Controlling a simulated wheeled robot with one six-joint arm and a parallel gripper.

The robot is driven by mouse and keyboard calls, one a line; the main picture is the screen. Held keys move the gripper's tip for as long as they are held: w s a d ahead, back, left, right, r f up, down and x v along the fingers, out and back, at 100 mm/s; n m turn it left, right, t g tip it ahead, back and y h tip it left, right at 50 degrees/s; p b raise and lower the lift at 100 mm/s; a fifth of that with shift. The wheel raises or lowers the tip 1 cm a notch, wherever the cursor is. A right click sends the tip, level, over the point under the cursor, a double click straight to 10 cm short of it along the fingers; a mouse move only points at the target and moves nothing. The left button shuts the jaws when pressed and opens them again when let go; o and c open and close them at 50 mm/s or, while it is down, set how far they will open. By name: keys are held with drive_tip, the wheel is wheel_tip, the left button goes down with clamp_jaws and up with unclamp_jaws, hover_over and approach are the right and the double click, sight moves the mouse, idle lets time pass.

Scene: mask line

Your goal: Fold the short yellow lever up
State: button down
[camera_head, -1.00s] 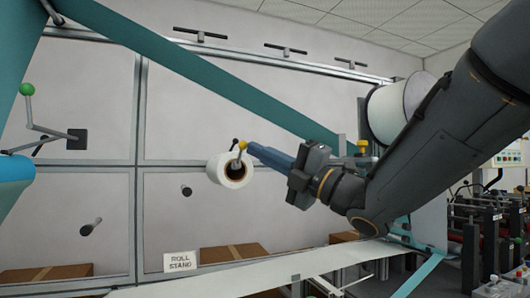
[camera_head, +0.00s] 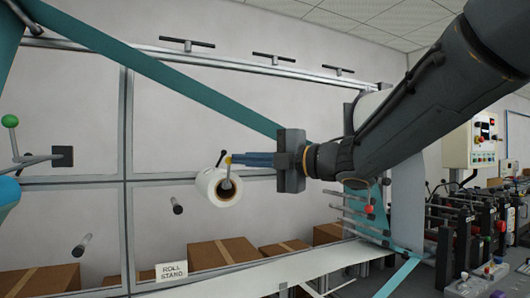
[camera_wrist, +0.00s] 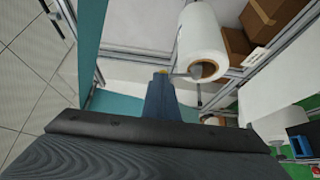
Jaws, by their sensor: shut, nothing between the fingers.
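The short yellow lever (camera_head: 228,160) stands at the end of the white roll (camera_head: 211,187), a grey stem with a yellow tip pointing up from the roll's core in the head view. The yellow tip also shows in the wrist view (camera_wrist: 162,72), just beyond my fingertips. My gripper (camera_head: 236,159) is shut and empty, its blue fingers reaching left with their ends at the yellow tip. I cannot tell whether they touch it. The wrist view shows the closed fingers (camera_wrist: 160,88) beside the white roll (camera_wrist: 200,42). Part of the lever is hidden by the fingers in that view.
A teal web (camera_head: 165,86) slants behind my arm. Cardboard boxes (camera_head: 224,252) and a "ROLL STAND" sign (camera_head: 171,271) are below. Machinery (camera_head: 480,225) stands at the right.

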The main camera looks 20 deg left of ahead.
drive_tip(key=shift+w+a+r, duration=0.3)
drive_tip(key=shift+w+a, duration=0.2)
drive_tip(key=shift+w, duration=0.05)
drive_tip(key=shift+r, duration=0.15)
drive_tip(key=shift+d, duration=0.1)
drive_tip(key=r+b+v, duration=0.2)
drive_tip(key=b+v, duration=0.2)
drive_tip(key=v, duration=0.9)
drive_tip(key=shift+d+r, duration=0.25)
drive_tip(key=shift+r, duration=0.1)
